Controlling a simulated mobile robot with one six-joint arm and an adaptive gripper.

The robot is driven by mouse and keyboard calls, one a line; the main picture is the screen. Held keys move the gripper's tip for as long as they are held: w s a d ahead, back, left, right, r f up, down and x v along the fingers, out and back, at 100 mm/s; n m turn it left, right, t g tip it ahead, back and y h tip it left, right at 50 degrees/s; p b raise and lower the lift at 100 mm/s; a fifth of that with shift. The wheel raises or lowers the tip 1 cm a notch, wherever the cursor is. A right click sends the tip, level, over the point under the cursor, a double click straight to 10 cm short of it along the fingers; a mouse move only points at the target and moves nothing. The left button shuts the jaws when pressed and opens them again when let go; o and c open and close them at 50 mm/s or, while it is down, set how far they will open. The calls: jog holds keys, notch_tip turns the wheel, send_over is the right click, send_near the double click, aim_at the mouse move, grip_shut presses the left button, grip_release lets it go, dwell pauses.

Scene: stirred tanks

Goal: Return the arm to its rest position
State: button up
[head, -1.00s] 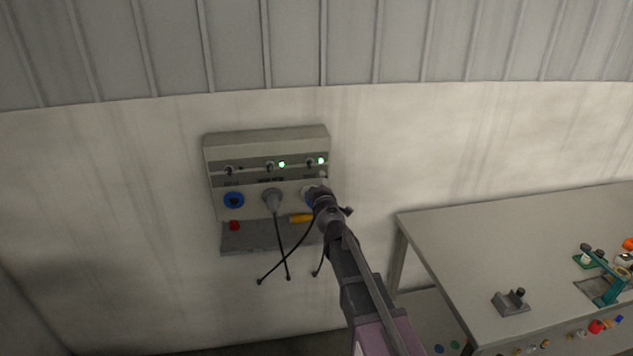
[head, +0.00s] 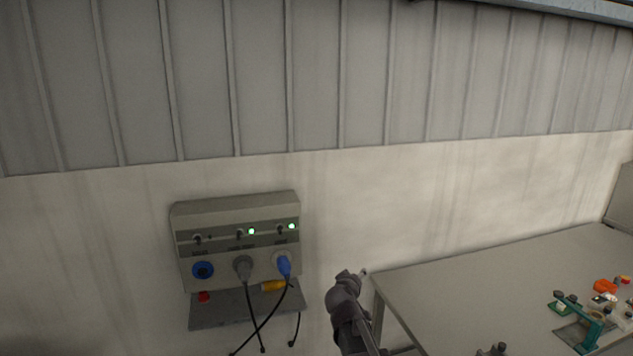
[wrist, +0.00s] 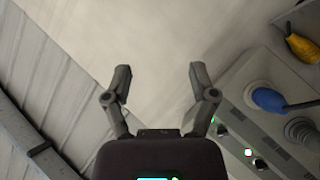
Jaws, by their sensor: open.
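My gripper (wrist: 160,85) is open and empty in the wrist view, with bare wall between its fingers. In the head view my gripper (head: 350,280) is in front of the wall, right of the socket panel (head: 185,235) and apart from it. Its fingers are hard to make out there. A blue plug (head: 283,264) is in the panel's right socket and a grey plug (head: 242,268) in the middle one. The left blue socket (head: 203,270) is empty. Green lamps glow above the middle and right sockets. The wrist view shows the blue plug (wrist: 268,99) right of my gripper.
A grey shelf (head: 225,312) under the panel holds a yellow plug (head: 273,286) and a red item (head: 204,297). Black cables hang below. A table (head: 480,285) with several small items, including a teal tool (head: 594,327), stands at right. The wall above is clear.

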jog(key=s+d+f+m+g, duration=0.1)
jog(key=s+d+f+g, duration=0.25)
jog(key=s, duration=0.25)
jog(key=s+d+f+m+g+y, duration=0.1)
jog(key=s+d+f+m+g, duration=0.15)
jog(key=s+f, duration=0.2)
jog(key=s+d+f+m+g, duration=0.1)
jog(key=s+d+f+g, duration=0.1)
jog(key=s+f+g, duration=0.3)
jog(key=s+a+g+y, duration=0.2)
jog(key=s+y, duration=0.1)
jog(key=s, duration=0.7)
jog(key=shift+r+y, duration=0.3)
jog(key=shift+w, duration=0.1)
